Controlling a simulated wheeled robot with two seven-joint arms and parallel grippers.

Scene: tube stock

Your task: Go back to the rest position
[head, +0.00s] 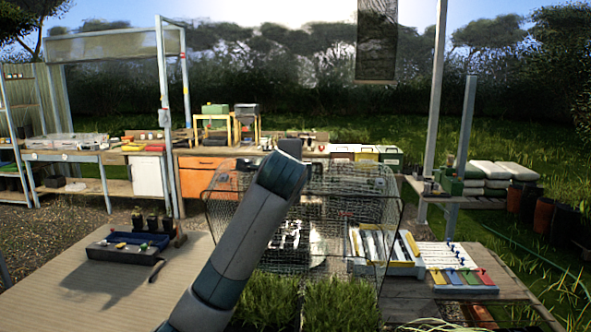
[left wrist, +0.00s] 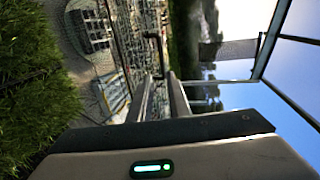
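My left arm rises from the bottom of the head view to the middle, in front of the wire mesh cage (head: 342,208). Its gripper is hidden from the head camera behind the arm. In the left wrist view my left gripper (left wrist: 160,76) shows two fingers with a gap between them, so it looks open. A dark bent rod (left wrist: 153,38) shows just beyond the fingertips; I cannot tell whether it touches them. The wrist picture is turned on its side, with grass at the left and sky at the right. My right gripper is in neither view.
A dark tray (head: 127,252) with bottles stands on the left tabletop (head: 60,285). A yellow-edged rack (head: 382,268) and coloured blocks (head: 463,279) are at the right. Green plants (head: 340,302) grow in front of the cage. Benches with an orange cabinet (head: 200,172) stand behind.

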